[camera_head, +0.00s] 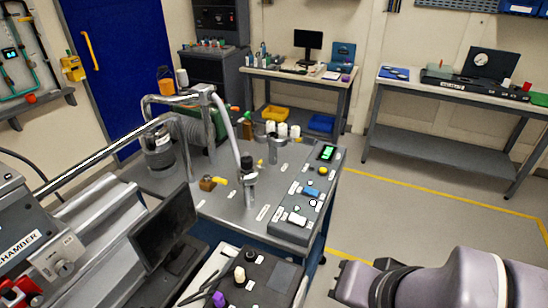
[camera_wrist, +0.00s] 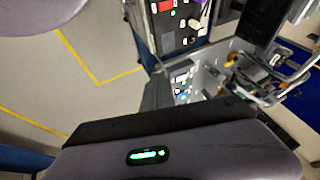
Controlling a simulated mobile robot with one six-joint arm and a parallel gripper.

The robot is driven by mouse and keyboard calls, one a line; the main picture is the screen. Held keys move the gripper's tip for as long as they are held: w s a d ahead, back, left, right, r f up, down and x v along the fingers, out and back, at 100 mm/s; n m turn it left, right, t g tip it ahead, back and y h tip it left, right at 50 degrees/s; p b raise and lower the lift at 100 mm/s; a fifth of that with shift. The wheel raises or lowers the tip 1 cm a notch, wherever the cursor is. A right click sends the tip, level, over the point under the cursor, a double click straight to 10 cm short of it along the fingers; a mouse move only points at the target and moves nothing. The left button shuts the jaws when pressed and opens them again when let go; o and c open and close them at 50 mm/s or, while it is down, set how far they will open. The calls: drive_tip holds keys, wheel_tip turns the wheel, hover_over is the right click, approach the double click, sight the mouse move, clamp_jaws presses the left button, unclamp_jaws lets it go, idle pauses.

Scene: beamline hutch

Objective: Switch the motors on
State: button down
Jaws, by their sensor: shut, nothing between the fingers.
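A grey control panel (camera_head: 293,222) on the right side of the bench carries a lit green display (camera_head: 327,153), a yellow button (camera_head: 323,170), a blue part (camera_head: 311,191) and a white part (camera_head: 297,219). A dark console (camera_head: 262,276) in the foreground has a cream knob (camera_head: 239,273) and a purple knob (camera_head: 219,299); it seems to be the console (camera_wrist: 178,40) at the top of the wrist view. Labels are too small to read, so I cannot tell which control is for the motors. My gripper (camera_head: 342,279) is shut and empty at lower right, apart from both panels.
A black monitor (camera_head: 160,228) stands left of the foreground console. Pipes and a hose (camera_head: 225,122) rise from the bench. Chamber equipment (camera_head: 30,240) fills the lower left. Two worktables stand at the back. The grey floor (camera_head: 400,215) to the right is clear.

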drive_tip(key=w+a+f+g+h, duration=0.1)
drive_tip(key=w+a+f+g, duration=0.2)
drive_tip(key=a+f, duration=0.3)
drive_tip(key=w+a+f+g+h+p, duration=0.1)
drive_tip(key=w+a+f+g, duration=0.1)
drive_tip(key=a+f, duration=0.5)
drive_tip(key=shift+w+a+f+g, duration=0.2)
drive_tip(key=shift+w+a+g, duration=0.2)
drive_tip(key=shift+w, duration=0.15)
wheel_tip(320, 180, down, 14)
drive_tip(key=b, duration=0.7)
